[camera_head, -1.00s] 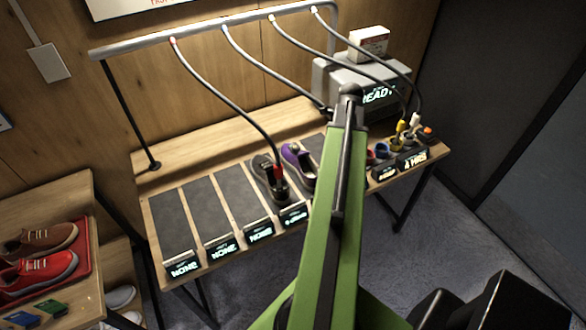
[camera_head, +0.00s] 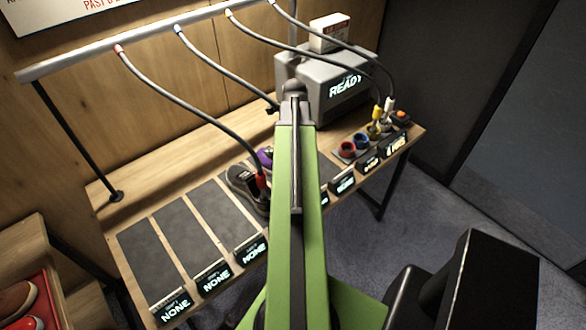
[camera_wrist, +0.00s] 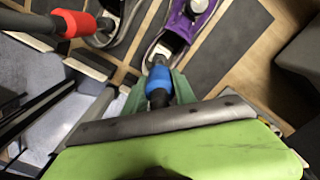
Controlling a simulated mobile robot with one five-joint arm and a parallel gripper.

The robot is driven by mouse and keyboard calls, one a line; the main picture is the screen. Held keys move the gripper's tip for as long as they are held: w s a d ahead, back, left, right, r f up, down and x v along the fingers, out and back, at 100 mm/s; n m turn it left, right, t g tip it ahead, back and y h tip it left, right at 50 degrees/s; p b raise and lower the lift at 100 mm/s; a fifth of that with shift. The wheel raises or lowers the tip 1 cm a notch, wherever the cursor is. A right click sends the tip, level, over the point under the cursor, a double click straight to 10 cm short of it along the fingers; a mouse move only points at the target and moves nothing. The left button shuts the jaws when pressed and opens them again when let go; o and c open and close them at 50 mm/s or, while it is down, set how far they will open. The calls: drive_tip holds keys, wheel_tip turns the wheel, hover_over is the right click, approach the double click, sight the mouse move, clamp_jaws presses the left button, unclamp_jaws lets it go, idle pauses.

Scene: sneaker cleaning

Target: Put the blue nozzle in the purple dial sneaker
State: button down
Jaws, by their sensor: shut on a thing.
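My gripper (camera_wrist: 158,92) is shut on the blue nozzle (camera_wrist: 159,82) in the wrist view, with a green finger on each side. The nozzle's tip points at the opening of the purple sneaker (camera_wrist: 198,24) and overlaps its near end in the picture. I cannot tell whether the tip is inside or above it. In the head view, my arm hides most of the purple sneaker (camera_head: 265,156), the gripper and the blue nozzle. The sneaker's dial is not clear.
A red nozzle (camera_wrist: 76,23) stands in the dark sneaker (camera_head: 240,180) left of the purple one. Empty grey pads (camera_head: 150,262) lie further left. Blue (camera_head: 361,141) and red (camera_head: 347,149) holders, yellow (camera_head: 376,114) and white (camera_head: 389,105) nozzles and a machine (camera_head: 330,88) are at right.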

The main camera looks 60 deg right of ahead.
drive_tip(key=shift+s+f, duration=0.1)
wheel_tip(320, 180, down, 4)
drive_tip(key=b, duration=0.3)
drive_tip(key=shift+b, duration=0.35)
drive_tip(key=shift+r, duration=0.2)
drive_tip(key=shift+f, duration=0.2)
drive_tip(key=c, duration=1)
unclamp_jaws()
drive_tip(key=shift+r, duration=0.1)
wheel_tip(320, 180, up, 12)
drive_tip(key=p, duration=1.2)
drive_tip(key=shift+r+p, duration=0.25)
drive_tip(key=shift+p, duration=0.1)
drive_tip(key=shift+f, duration=0.15)
